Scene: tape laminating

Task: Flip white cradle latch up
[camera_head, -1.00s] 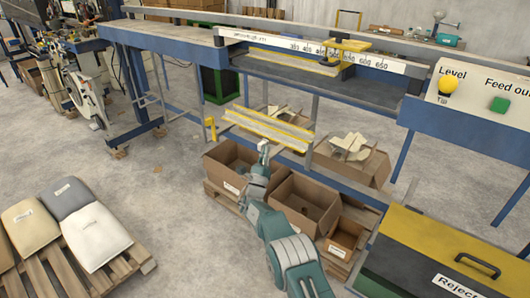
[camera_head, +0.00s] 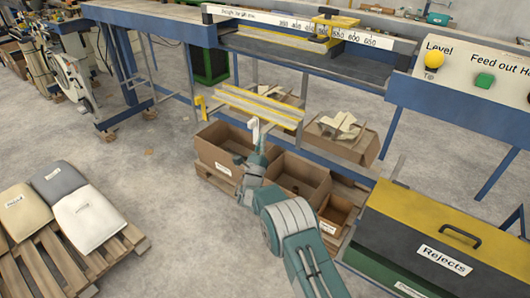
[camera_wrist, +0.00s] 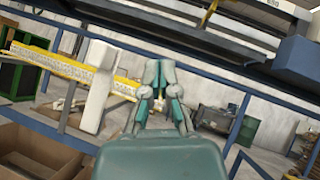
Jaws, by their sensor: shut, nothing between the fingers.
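The white latch (camera_wrist: 99,85) is a pale bar left of my gripper in the wrist view, standing nearly upright in front of the yellow-edged cradle (camera_wrist: 57,66). In the head view the latch (camera_head: 254,130) shows small at the front of the cradle (camera_head: 262,104). My gripper (camera_wrist: 159,68) has its fingers together with nothing between them, pointing up in the wrist view. A gap shows between it and the latch there. In the head view my gripper (camera_head: 264,136) is just right of the latch; whether they touch is unclear.
Open cardboard boxes (camera_head: 222,150) stand below the cradle. A scale bar (camera_head: 290,28) runs above.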

